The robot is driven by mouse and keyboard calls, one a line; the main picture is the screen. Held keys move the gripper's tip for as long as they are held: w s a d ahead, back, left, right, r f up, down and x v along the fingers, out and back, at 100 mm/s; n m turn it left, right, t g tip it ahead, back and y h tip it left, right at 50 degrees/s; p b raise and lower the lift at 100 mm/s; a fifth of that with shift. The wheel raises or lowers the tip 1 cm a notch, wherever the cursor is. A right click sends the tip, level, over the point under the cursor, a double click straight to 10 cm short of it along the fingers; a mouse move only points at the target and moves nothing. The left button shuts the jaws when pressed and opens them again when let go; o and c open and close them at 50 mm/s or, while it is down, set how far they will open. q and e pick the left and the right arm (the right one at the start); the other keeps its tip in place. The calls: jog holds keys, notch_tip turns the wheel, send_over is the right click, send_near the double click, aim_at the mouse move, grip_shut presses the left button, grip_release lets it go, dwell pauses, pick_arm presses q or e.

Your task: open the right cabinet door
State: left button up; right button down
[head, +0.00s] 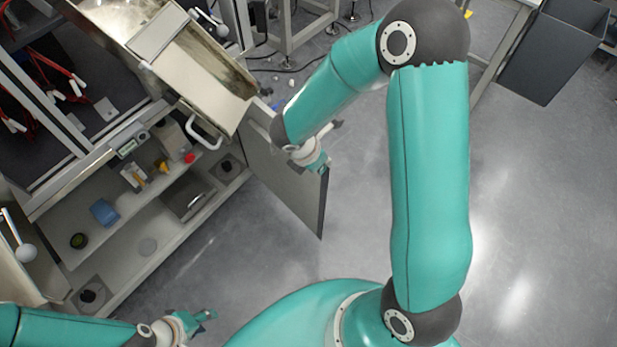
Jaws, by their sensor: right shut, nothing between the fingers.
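The right cabinet door (283,190) is a flat grey panel. It stands swung out from the right end of the cabinet (130,262), whose interior is exposed. My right gripper (326,155) is shut and empty by the upper outer part of this door. It overlaps the door's edge in the picture, and I cannot tell whether they touch. My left gripper (206,316) is low in the view, in front of the cabinet and apart from the door. Its fingers are too small to tell whether they are open.
Inside the cabinet are a blue box (104,212), a grey tray (190,197) and small parts. A metal chute (190,62) with a white handle overhangs the cabinet. A dark bin (552,52) stands at the upper right. The floor right of the door is clear.

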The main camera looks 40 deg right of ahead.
jog(key=w+d+n+p, duration=0.1)
jog(key=d, duration=0.9)
jog(key=shift+w+d+t, duration=0.15)
jog(key=shift+d+t, duration=0.15)
jog(key=shift+a, duration=0.1)
